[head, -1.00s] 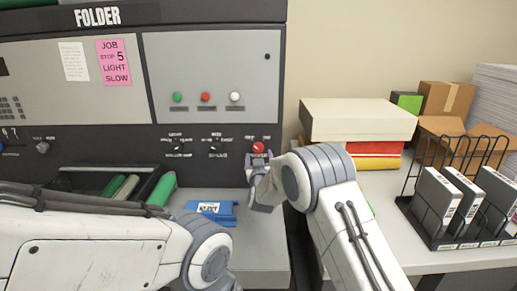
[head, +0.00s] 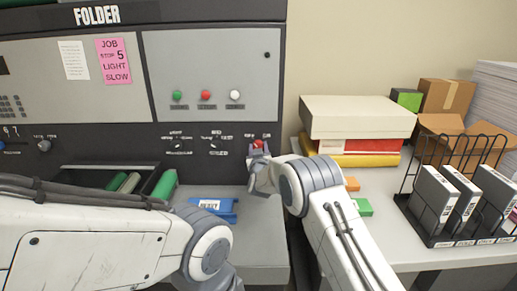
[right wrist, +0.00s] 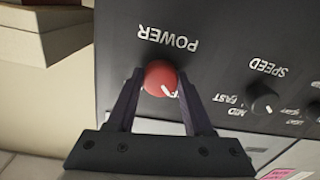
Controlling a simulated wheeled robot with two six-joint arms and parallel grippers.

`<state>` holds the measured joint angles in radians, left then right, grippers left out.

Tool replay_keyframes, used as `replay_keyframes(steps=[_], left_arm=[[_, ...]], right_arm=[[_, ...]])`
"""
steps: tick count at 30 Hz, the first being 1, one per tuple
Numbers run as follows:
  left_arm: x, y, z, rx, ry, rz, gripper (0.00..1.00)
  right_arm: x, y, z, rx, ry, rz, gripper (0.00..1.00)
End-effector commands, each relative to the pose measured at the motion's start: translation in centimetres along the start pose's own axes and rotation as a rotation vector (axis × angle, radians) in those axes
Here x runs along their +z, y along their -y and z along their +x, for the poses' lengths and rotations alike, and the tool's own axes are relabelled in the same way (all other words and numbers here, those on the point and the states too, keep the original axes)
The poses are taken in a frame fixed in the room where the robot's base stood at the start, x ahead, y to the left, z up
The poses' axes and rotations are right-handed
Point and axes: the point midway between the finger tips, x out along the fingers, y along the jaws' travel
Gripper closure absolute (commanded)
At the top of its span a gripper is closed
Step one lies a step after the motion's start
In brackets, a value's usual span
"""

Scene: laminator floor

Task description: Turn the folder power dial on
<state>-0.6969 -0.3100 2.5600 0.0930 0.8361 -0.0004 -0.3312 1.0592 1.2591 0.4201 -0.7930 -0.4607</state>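The folder's power dial (right wrist: 160,78) is a round red knob on the dark panel, under the word POWER, which appears upside down in the right wrist view. A white pointer mark on it points to the lower right there. In the head view the dial (head: 258,145) sits at the panel's right end. My right gripper (right wrist: 161,76) has one finger on each side of the dial, close against it with no clear gap; it also shows in the head view (head: 259,165). My left arm crosses the lower left of the head view; its fingers are out of sight.
Green, red and white buttons (head: 205,95) are above on the folder. A blue piece (head: 215,210) lies on the grey ledge below. On the side table are stacked boxes (head: 357,118) and a black rack (head: 440,238) with binders.

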Motion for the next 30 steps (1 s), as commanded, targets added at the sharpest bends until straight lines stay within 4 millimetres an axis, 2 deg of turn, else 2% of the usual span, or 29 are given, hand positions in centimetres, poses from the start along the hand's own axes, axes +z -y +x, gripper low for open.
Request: replay_keyframes(steps=[8,14,30], left_arm=[[0.0,0.0,0.4,0.000,0.000,0.000,0.50],[0.1,0.2,2.1,0.000,0.000,0.000,0.50],[0.6,0.8,10.3,0.000,0.000,0.000,0.50]], right_arm=[[0.1,0.1,0.0,-0.001,-0.001,0.014,1.00],[0.4,0.1,0.0,-0.001,-0.004,0.088,1.00],[0.7,0.2,0.0,0.001,-0.024,0.557,1.00]])
